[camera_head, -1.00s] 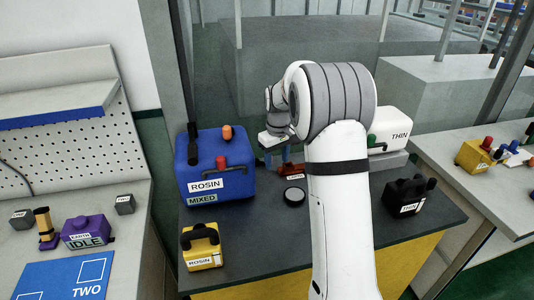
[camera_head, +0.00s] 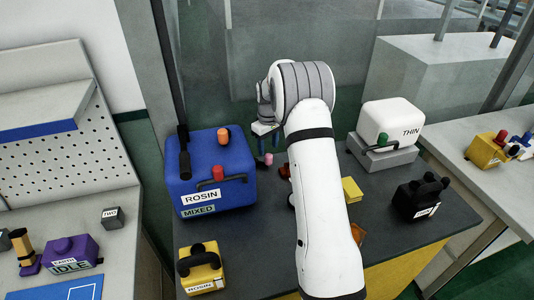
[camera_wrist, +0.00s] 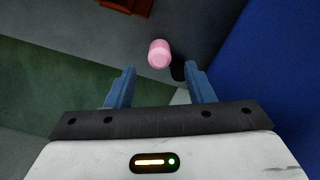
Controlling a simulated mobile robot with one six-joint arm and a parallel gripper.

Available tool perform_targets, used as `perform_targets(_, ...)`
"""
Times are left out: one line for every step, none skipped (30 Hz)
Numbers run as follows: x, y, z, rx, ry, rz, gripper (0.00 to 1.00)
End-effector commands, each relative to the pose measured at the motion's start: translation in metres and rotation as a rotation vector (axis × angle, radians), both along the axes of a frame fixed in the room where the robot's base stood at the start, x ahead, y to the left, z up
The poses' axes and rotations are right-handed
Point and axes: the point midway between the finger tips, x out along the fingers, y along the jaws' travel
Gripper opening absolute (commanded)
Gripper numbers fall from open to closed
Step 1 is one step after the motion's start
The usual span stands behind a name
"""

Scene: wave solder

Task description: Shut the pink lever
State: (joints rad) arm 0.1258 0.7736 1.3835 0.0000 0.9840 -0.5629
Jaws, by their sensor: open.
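The pink lever's knob (camera_head: 268,159) shows beside the right side of the blue ROSIN box (camera_head: 240,160). It also shows in the wrist view (camera_wrist: 159,54) as a short pink cylinder, just beyond the fingertips. The lever's shaft and mount are not clearly seen. My gripper (camera_head: 266,133) hangs above the knob with its blue fingers pointing down. In the wrist view my gripper (camera_wrist: 160,75) is open, and the knob lies ahead of the gap between the fingers, apart from both. Nothing is held.
The blue box's wall (camera_wrist: 270,65) stands close to the right finger in the wrist view. The box also carries an orange knob (camera_head: 223,135) and a red knob (camera_head: 218,172). A white THIN box (camera_head: 390,118), a black box (camera_head: 420,200) and a yellow ROSIN box (camera_head: 200,268) stand on the dark table.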

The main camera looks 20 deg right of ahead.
Motion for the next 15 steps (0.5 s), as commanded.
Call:
perform_targets(-0.001,0.0,-0.01,0.0,0.004,0.0,0.48)
perform_targets(-0.001,0.0,-0.015,0.0,0.004,0.0,0.48)
perform_targets(-0.001,0.0,-0.021,0.0,0.004,0.0,0.48)
perform_targets(-0.001,0.0,-0.026,0.001,0.004,0.0,0.48)
perform_targets(-0.001,0.0,-0.031,0.0,0.004,0.0,0.48)
perform_targets(-0.001,0.0,-0.036,0.0,0.004,0.0,0.48)
perform_targets(-0.001,0.0,-0.039,0.001,0.003,0.0,0.48)
perform_targets(-0.001,0.0,-0.043,0.0,0.002,0.0,0.48)
perform_targets(-0.001,0.0,-0.046,0.001,0.004,0.0,0.48)
perform_targets(-0.001,0.0,-0.049,0.001,0.003,0.0,0.48)
perform_targets(0.0,0.0,-0.051,0.0,0.002,0.0,0.48)
perform_targets(0.0,0.0,-0.052,0.0,0.001,0.0,0.48)
perform_targets(0.0,0.0,-0.053,0.0,0.0,0.0,0.48)
perform_targets(0.0,0.0,-0.054,0.0,0.0,0.0,0.48)
perform_targets(0.0,0.0,-0.054,0.0,0.0,0.0,0.48)
